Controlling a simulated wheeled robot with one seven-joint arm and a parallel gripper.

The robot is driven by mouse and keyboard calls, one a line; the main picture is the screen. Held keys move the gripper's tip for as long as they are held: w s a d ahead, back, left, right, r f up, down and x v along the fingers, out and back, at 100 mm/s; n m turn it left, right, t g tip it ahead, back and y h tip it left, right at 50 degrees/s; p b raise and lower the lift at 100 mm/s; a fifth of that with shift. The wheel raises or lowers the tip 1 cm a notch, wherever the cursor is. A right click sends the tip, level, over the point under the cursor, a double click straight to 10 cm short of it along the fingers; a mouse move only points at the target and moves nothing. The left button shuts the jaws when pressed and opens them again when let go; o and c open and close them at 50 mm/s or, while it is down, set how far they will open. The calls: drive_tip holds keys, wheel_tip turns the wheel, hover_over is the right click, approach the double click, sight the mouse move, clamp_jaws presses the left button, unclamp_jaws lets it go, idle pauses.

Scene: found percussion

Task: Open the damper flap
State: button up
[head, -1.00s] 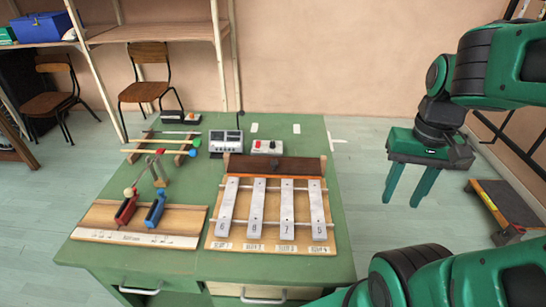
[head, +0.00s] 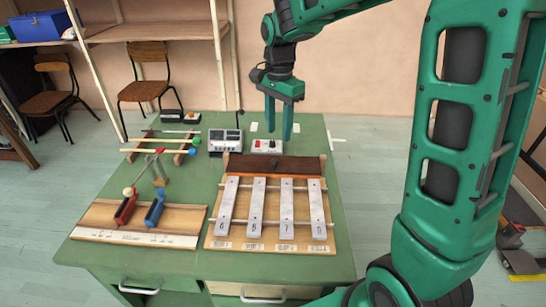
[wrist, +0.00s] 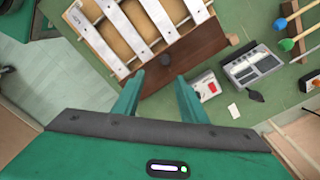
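The damper flap (head: 245,163) is a dark brown board along the back of the wooden frame that holds the metal bars (head: 287,210). A small dark knob (head: 274,163) sits on it near its middle. The flap (wrist: 190,55) and its knob (wrist: 234,40) also show in the wrist view. My gripper (head: 280,132) points down above the back of the green table, behind and above the flap. Its two green fingers (wrist: 160,80) are apart with nothing between them, and do not touch the flap.
A white box with a red button (head: 266,146) and a grey mixer-like device (head: 224,140) stand behind the flap. Mallets with coloured heads (head: 193,146) lie on a rack at left. A wooden board with red and blue clappers (head: 153,212) is at front left.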

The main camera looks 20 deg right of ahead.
sight(274, 161)
drive_tip(key=f, duration=0.7)
drive_tip(key=w+a+f, duration=0.1)
drive_tip(key=f, duration=0.3)
clamp_jaws()
